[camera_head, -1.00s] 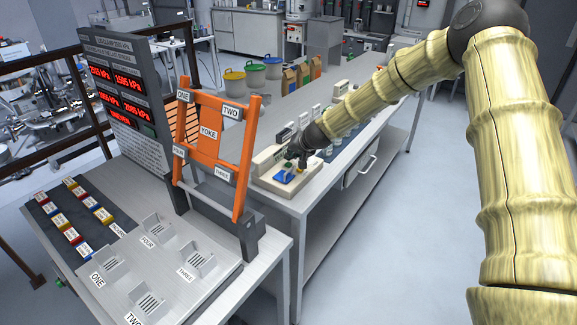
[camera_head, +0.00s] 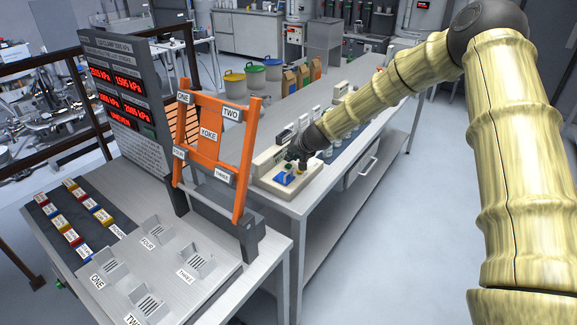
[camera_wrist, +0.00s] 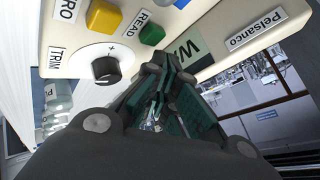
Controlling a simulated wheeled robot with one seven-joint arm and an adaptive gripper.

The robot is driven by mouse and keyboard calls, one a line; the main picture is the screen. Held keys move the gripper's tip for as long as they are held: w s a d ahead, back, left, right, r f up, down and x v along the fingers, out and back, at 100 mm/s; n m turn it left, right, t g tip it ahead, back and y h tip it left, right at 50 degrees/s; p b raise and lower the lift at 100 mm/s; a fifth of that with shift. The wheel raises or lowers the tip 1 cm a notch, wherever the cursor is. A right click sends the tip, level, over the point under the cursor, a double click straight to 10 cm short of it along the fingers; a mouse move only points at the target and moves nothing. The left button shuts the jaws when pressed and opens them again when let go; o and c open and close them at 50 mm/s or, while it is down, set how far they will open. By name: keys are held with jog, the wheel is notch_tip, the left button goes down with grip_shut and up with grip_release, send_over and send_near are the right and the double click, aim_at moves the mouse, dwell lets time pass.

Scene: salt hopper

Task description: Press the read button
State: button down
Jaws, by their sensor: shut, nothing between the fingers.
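The read button (camera_wrist: 151,34) is green and sits beside a READ label on a cream instrument, at the top middle of the wrist view. A yellow button (camera_wrist: 103,17) is to its left and a blue one (camera_wrist: 182,3) to its right. My gripper (camera_wrist: 170,72) is shut and empty, with its fingers below and right of the green button in the wrist view, near the instrument's display. Contact with the button is not visible. In the head view my gripper (camera_head: 296,163) is over the instrument (camera_head: 265,171) at the bench's near end, hiding part of its panel.
A black TRIM knob (camera_wrist: 106,69) stands out from the same panel. Several bottles and small devices (camera_head: 340,125) line the bench behind the instrument. An orange yoke frame (camera_head: 208,150) and a grey panel with red readouts (camera_head: 125,110) stand to the left.

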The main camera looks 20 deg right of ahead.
aim_at(291, 164)
jog(key=shift+f, duration=0.15)
jog(key=shift+f+b, duration=0.3)
jog(key=shift+b, duration=0.1)
jog(key=shift+f+b, duration=0.4)
jog(key=shift+f, duration=0.15)
dwell(1.0)
jog(key=shift+r, duration=0.15)
jog(key=shift+r+p, duration=0.6)
jog(key=shift+r, duration=0.25)
jog(key=shift+r, duration=0.1)
jog(key=shift+r+p, duration=1.65)
jog(key=shift+r, duration=0.8)
jog(key=shift+s+f, duration=0.1)
jog(key=shift+f, duration=0.05)
